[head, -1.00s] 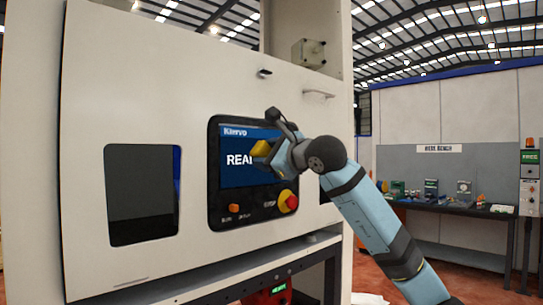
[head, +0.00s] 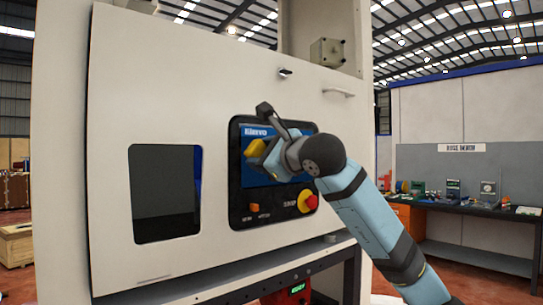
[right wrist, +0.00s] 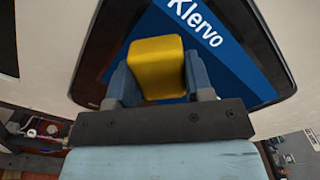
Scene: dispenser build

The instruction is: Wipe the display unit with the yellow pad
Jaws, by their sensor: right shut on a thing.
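The display unit (head: 240,192) is a black-framed panel with a blue screen, set in the white machine front. The screen (right wrist: 236,62) reads "Klervo" in the right wrist view. My right gripper (head: 262,152) is shut on the yellow pad (head: 255,148) and holds it in front of the upper left of the screen. The pad also shows between the two fingers in the right wrist view (right wrist: 158,66). I cannot tell whether the pad touches the screen. The gripper and arm hide the screen's middle and right. My left gripper is not in view.
Below the screen are a red knob on yellow (head: 307,201) and a small orange button (head: 254,207). A dark window (head: 167,195) lies to the left. A small handle (head: 338,92) sticks out above right. A workbench (head: 460,207) stands at the right.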

